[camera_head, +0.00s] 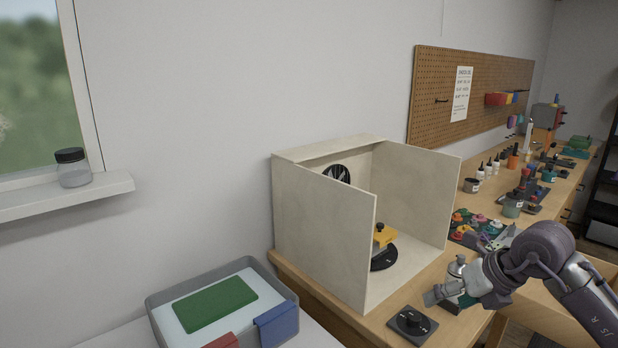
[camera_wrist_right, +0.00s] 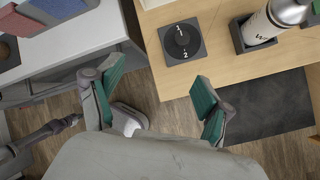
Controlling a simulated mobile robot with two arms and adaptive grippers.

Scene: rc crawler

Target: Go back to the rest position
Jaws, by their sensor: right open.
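My right gripper (camera_head: 437,296) is over the front edge of the wooden bench, right of the black knob base. The right arm comes in from the lower right of the head view. My left gripper does not show in the head view.
A black knob base (camera_head: 411,322) and a silver bottle (camera_wrist_right: 288,12) in a dark holder stand near the bench edge. A pale open booth (camera_head: 322,232) holds a yellow part (camera_head: 384,236) on a black turntable (camera_head: 383,260). A grey tray (camera_head: 160,318) stands left.

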